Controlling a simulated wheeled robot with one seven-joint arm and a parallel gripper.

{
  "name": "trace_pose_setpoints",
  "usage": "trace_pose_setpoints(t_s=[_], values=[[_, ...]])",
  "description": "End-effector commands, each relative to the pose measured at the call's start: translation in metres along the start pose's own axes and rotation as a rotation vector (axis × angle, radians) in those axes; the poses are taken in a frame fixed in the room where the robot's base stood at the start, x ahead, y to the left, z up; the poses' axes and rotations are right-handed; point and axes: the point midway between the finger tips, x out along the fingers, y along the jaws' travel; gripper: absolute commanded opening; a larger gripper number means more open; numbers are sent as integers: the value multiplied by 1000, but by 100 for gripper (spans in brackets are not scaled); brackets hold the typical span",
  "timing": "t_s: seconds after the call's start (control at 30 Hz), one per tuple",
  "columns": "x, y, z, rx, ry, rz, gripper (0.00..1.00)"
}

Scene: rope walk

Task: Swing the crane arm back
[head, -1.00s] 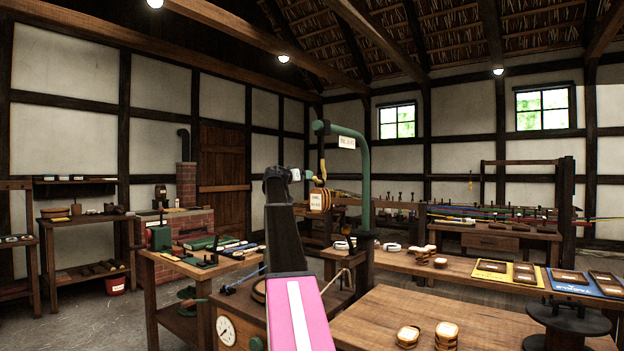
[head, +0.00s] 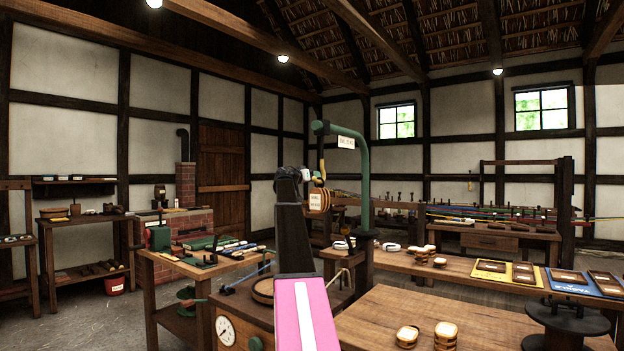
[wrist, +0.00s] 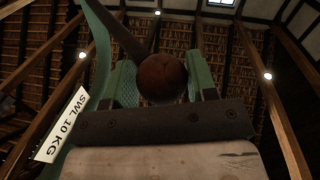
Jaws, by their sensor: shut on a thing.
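The crane arm (head: 348,130) is a green bent tube on an upright post, with a white label. Its tube also shows in the wrist view (wrist: 97,50), beside a tag reading "SWL 10 KG" (wrist: 66,124). A wooden pulley block (head: 319,200) with a label hangs below its tip. In the wrist view a round reddish-brown knob (wrist: 162,78) sits between the green fingers of my gripper (wrist: 161,88), which is shut on it. In the head view my arm mostly hides the gripper, near the pulley block.
A workbench (head: 460,310) with wooden pieces stands at the front right, with trays (head: 505,272) on the bench behind it. A box with a dial (head: 226,331) is below my arm. A tool table (head: 160,262) stands left. The floor at far left is open.

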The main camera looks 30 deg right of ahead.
Motion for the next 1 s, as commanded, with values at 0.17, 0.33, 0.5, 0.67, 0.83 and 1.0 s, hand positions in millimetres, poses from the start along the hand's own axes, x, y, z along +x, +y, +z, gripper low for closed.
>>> trace_pose_setpoints(t_s=[0.17, 0.33, 0.5, 0.67, 0.83, 1.0], values=[[-12, 21, 6, 3, 13, -74, 10], [-29, 54, 13, 4, 25, -127, 6], [-38, 84, 17, 4, 24, -124, 6], [-38, 92, 18, 2, 24, -123, 6], [-38, 91, 18, 1, 24, -122, 6], [-38, 91, 18, 0, 24, -122, 71]])
